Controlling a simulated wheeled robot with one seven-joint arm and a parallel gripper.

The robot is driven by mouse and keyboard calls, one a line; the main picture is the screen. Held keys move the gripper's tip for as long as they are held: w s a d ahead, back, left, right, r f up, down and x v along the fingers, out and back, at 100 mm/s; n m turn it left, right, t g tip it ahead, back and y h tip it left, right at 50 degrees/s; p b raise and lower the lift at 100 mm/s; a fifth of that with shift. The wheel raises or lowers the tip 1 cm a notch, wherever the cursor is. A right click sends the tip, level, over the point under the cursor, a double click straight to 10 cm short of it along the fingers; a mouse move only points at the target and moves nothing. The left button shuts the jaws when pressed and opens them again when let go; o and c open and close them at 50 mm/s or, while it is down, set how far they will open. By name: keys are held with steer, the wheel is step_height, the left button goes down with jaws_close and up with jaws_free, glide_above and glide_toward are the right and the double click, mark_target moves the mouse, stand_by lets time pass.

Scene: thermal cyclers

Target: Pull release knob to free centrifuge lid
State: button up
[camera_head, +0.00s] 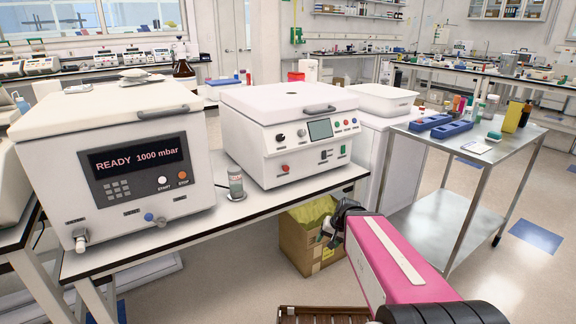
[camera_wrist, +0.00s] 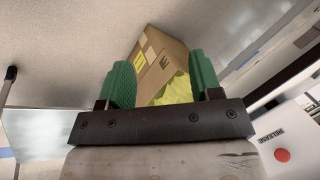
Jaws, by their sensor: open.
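The centrifuge (camera_head: 255,140) is a white box on the bench, with a small screen, several knobs and a grey handle (camera_head: 319,108) on its lid (camera_head: 285,96). The lid looks down. A red knob (camera_head: 285,168) sits low on the left of its front panel. In the wrist view a red knob (camera_wrist: 283,155) beside the word RELEASE shows at the lower right, outside the fingers. My gripper (camera_wrist: 162,75) has green fingers spread apart with nothing between them. In the head view my gripper (camera_head: 336,222) is in front of and below the panel, apart from the knob.
A white unit reading READY 1000 mbar (camera_head: 115,170) stands left of the centrifuge. A cardboard box with a yellow liner (camera_head: 297,248) is on the floor below. A metal cart (camera_head: 480,150) stands right.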

steer(key=w+a+r+m+t+y, duration=0.2)
steer(key=w+a+y, duration=0.1)
steer(key=w+a, duration=0.15)
steer(key=m+t+y, duration=0.3)
steer(key=m+t, duration=0.8)
steer(key=m, duration=0.6)
glide_toward(287, 169)
steer(key=x, duration=1)
steer(key=shift+w+a+f, duration=0.1)
steer(key=shift+w+a, duration=0.05)
steer(key=shift+w, duration=0.05)
